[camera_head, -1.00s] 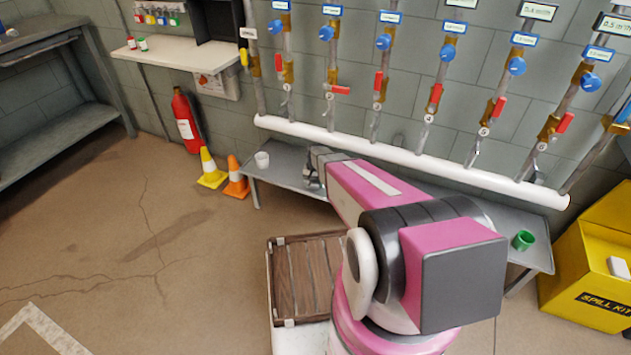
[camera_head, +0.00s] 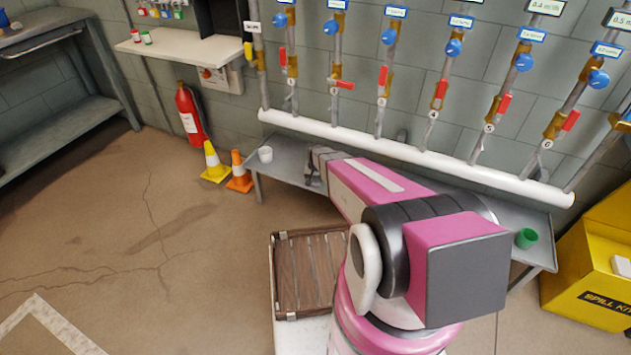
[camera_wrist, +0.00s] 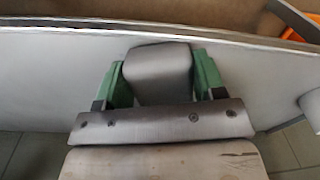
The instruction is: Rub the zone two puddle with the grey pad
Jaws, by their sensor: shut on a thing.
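My gripper (camera_wrist: 163,88) is shut on the grey pad (camera_wrist: 158,72), which sits between its two green fingers in the wrist view. In the head view the gripper (camera_head: 314,168) is over the left part of the long grey bench (camera_head: 284,172), near the pipe with tag 2 (camera_head: 334,95). The bench top (camera_wrist: 50,85) also shows under the pad in the wrist view. I cannot tell whether the pad touches it. No puddle can be made out in either view; my arm and gripper hide part of the bench.
A white cup (camera_head: 265,155) stands on the bench left of my gripper, and a green cup (camera_head: 526,238) at its right end. A white horizontal pipe (camera_head: 400,148) runs behind the bench. Cones (camera_head: 238,172) stand at its left end; a yellow spill kit bin (camera_head: 590,275) stands right.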

